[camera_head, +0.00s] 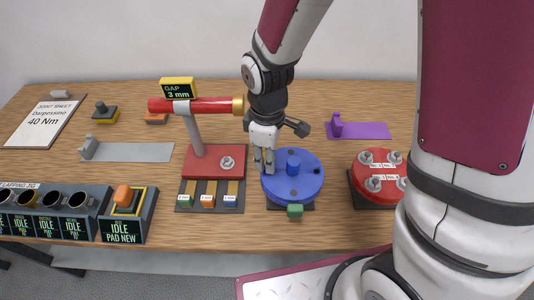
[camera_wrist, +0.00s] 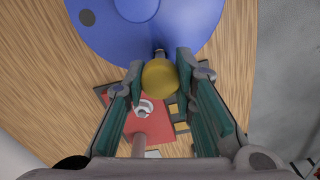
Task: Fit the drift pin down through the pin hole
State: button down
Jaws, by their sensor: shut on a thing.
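My gripper (camera_head: 264,168) is at the left edge of the blue round flange (camera_head: 300,182), pointing down. In the wrist view my gripper (camera_wrist: 160,80) is shut on a round yellow-headed piece (camera_wrist: 160,77), which appears to be the drift pin. A dark tip shows just beyond the yellow head, at the rim of the blue flange (camera_wrist: 185,35). The flange has a raised blue hub (camera_head: 293,162) and small dark holes; one dark hole (camera_wrist: 87,17) shows clearly in the wrist view. I cannot tell whether the pin tip is in a hole or above it.
A red stand (camera_head: 215,162) with a red, gold-ended tube (camera_head: 205,105) stands close left of my gripper. A red flange with several bolts (camera_head: 379,175) is at right. A green block (camera_head: 295,210) sits before the blue flange. A dark console (camera_head: 50,210) lines the front left.

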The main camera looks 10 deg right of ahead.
jog(key=shift+f+b, duration=0.65)
jog(key=shift+f, duration=0.9)
jog(key=c, duration=1.2)
grip_release()
jog(key=shift+c, duration=0.2)
jog(key=shift+r, duration=0.1)
notch_tip(320, 180, up, 12)
jog(key=shift+f, duration=0.1)
